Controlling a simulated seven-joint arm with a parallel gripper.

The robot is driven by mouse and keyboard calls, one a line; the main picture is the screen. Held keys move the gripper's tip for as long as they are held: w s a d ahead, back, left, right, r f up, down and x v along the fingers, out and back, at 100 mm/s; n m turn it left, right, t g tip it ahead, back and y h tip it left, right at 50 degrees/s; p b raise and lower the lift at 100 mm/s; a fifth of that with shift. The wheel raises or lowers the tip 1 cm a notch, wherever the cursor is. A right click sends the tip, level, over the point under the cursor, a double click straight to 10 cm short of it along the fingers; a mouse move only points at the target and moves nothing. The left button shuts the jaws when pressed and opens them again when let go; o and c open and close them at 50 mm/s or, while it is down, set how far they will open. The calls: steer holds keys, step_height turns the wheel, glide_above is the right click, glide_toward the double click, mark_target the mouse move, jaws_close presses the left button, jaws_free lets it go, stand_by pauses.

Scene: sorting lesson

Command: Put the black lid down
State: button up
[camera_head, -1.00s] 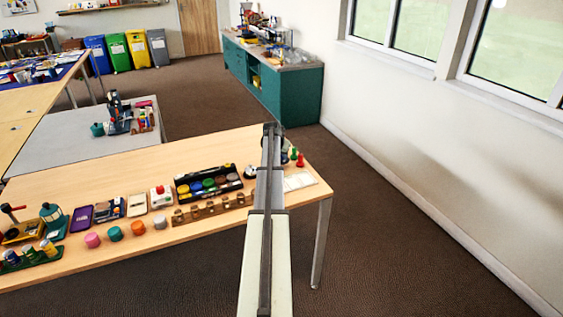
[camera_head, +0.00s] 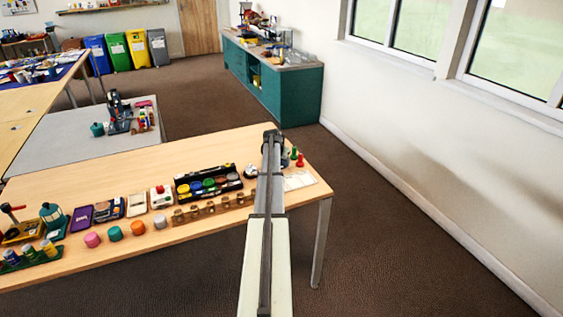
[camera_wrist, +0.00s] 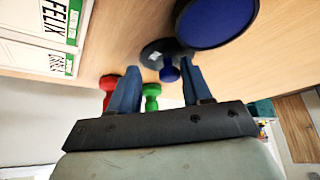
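In the wrist view, the two blue fingers of my gripper (camera_wrist: 160,72) stand well apart, with no thing clearly clasped between them. A dark round piece (camera_wrist: 153,50) with a small pale mark, possibly the black lid, lies on the table just beyond the fingertips. A larger blue disc with a black rim (camera_wrist: 215,20) is beside it at the top; I cannot tell whether it is the lid's underside or another thing. In the head view my arm hides the gripper and most of this spot.
Red (camera_wrist: 108,84), green (camera_wrist: 151,92) and blue (camera_wrist: 169,71) pieces stand close to the fingers. White name cards (camera_wrist: 32,48) lie to the left in the wrist view.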

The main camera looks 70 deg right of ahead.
steer(key=v, duration=1.2)
steer(key=shift+r, duration=0.1)
stand_by(0.4)
